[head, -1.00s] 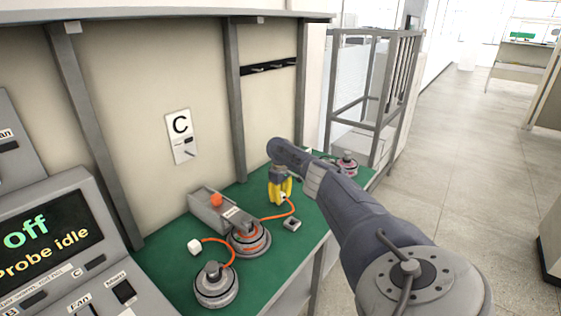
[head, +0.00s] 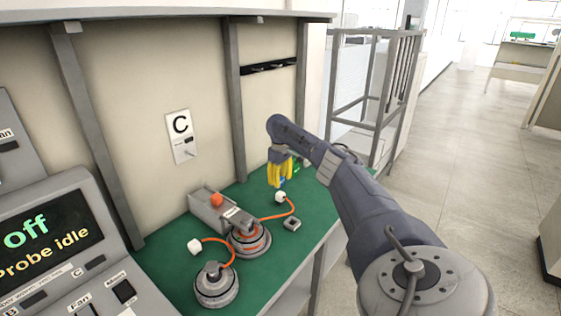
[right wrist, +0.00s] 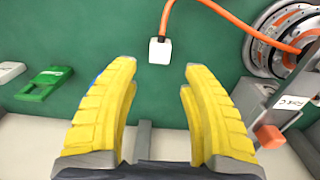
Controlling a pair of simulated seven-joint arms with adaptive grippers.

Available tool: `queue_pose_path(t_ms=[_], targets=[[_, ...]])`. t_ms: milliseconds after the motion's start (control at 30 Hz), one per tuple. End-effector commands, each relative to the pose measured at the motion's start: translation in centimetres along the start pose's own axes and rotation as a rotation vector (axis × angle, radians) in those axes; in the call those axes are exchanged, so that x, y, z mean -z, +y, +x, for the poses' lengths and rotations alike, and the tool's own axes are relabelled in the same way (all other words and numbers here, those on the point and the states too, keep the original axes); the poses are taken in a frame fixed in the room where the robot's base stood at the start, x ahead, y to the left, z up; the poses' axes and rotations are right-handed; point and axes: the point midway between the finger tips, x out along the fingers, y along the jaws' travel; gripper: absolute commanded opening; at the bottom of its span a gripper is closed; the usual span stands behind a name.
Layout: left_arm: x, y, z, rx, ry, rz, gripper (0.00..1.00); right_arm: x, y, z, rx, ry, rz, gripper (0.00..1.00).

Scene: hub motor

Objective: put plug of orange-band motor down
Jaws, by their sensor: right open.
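The orange-band motor (head: 248,240) sits on the green bench mat, and also shows in the right wrist view (right wrist: 285,38). Its orange cable runs to a white plug (head: 281,197), which lies on the mat. In the right wrist view the plug (right wrist: 160,50) lies on the green surface, beyond and between the fingertips, apart from both. My right gripper (head: 280,184) has yellow fingers and is open and empty above the plug; its fingers also show in the right wrist view (right wrist: 157,68). My left gripper is out of view.
A second motor (head: 216,287) with its own white plug (head: 194,247) stands nearer. A grey fixture (head: 207,211) with an orange knob (head: 216,199) stands beside the orange-band motor. A small grey block (head: 292,224) lies near the mat's edge. A green piece (right wrist: 44,84) lies left of the fingers.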

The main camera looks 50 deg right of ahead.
Motion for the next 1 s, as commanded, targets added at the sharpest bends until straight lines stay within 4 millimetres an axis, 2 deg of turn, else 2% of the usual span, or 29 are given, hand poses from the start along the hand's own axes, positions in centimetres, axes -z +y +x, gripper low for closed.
queue_pose_path(t_ms=[100,300,700,867,1000], targets=[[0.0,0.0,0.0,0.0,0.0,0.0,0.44,0.1,0.0,-1.5,0.001,0.001,-0.001,0.46],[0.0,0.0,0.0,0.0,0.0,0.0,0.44,0.0,0.0,-3.0,0.0,0.0,0.0,0.46],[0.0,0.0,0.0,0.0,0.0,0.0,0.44,0.0,0.0,-3.4,0.0,-0.001,0.001,0.46],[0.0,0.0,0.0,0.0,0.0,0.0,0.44,-0.7,0.7,-2.5,-0.026,-0.025,0.007,0.46],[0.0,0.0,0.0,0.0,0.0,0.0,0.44,-3.4,3.4,0.3,-0.13,-0.118,0.027,0.46]])
